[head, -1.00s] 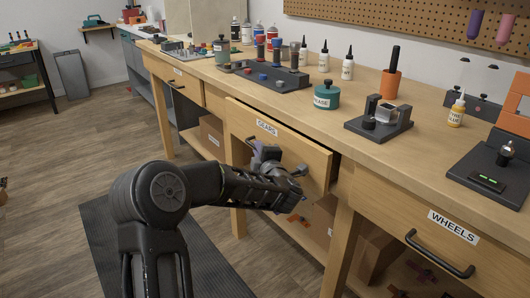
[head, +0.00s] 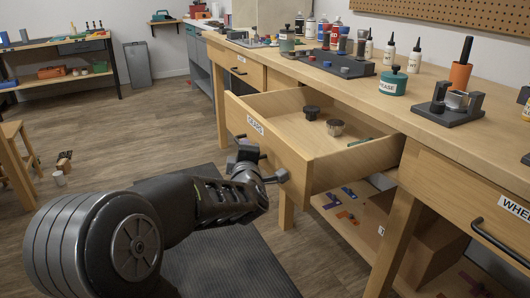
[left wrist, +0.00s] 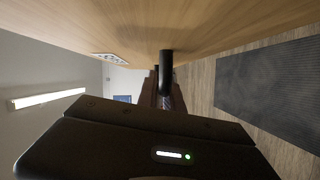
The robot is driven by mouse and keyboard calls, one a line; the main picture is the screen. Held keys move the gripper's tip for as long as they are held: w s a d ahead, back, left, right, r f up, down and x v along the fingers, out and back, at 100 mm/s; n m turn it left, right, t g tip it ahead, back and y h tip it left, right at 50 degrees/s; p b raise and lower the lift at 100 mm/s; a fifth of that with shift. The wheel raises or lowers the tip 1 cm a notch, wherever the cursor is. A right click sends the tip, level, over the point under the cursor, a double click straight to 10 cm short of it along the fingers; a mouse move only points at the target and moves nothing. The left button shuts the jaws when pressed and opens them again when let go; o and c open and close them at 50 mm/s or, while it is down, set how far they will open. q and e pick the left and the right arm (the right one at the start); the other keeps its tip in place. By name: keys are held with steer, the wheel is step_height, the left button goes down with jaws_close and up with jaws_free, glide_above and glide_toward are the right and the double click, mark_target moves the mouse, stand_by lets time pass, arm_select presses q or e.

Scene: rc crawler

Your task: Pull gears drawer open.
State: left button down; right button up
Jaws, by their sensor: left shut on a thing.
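The gears drawer (head: 283,155) is pulled well out of the workbench, with its GEARS label on the front. Inside it lie a dark gear (head: 312,112), a brownish gear (head: 335,127) and a thin green item (head: 359,141). My left gripper (head: 256,163) is at the drawer front, shut on the drawer handle. In the left wrist view the dark handle (left wrist: 166,72) stands out from the wooden front; the fingers' contact with it is mostly hidden. My right gripper is not in view.
The workbench top (head: 420,115) carries bottles, a green grease tin (head: 392,81) and a tool block. The wheels drawer (head: 460,205) is shut at right. A dark mat (head: 225,250) lies on the floor. A stool (head: 18,155) stands at far left.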

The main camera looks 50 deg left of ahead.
arm_select(q)
steer(key=shift+s+a, duration=0.25)
steer(key=shift+s, duration=0.7)
steer(key=c, duration=1.5)
jaws_free()
steer(key=p+v, duration=0.1)
steer(key=v, duration=0.6)
steer(key=shift+s+d, duration=0.25)
steer(key=shift+d, duration=0.05)
steer(key=shift+f, duration=0.1)
